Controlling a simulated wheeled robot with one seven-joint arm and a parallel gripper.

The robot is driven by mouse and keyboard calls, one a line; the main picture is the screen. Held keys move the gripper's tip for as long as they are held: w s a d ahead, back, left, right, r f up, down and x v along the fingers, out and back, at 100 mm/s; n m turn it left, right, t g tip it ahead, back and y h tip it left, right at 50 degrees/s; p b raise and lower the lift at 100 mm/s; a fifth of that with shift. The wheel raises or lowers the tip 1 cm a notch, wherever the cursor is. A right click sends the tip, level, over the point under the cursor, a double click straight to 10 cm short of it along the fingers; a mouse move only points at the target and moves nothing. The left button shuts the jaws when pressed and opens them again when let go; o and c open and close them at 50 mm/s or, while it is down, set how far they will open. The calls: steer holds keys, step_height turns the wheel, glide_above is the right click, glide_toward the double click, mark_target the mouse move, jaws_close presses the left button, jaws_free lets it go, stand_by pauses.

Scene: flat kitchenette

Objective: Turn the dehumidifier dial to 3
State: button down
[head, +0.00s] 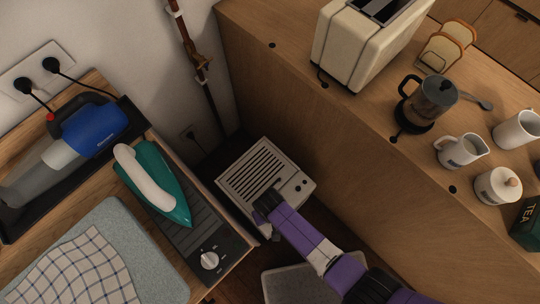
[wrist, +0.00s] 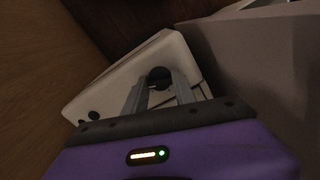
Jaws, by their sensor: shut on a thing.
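The dehumidifier (head: 234,181) is a cream box with a dark slatted grille on top, low in the gap between two wooden units. Its pale top also shows in the wrist view (wrist: 115,88), tilted in the picture. The dial (wrist: 159,73) is a small dark round knob on that top. My gripper (wrist: 160,88) has its two grey fingers around the dial, shut on it. In the head view my purple gripper (head: 267,204) comes from the lower right and hides the dial. No number or pointer on the dial is readable.
A wooden counter side (head: 330,150) rises close on the right. On the left, a teal iron (head: 165,190) lies on a dark rest with a white knob (head: 209,260), near the unit's edge. A grey box-like thing (head: 290,284) stands in front, below my arm.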

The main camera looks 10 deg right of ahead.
steer(key=shift+m, duration=1.1)
steer(key=c, duration=1)
jaws_free()
steer(key=shift+r, duration=0.1)
steer(key=shift+r+p, duration=0.6)
steer(key=shift+r, duration=3.2)
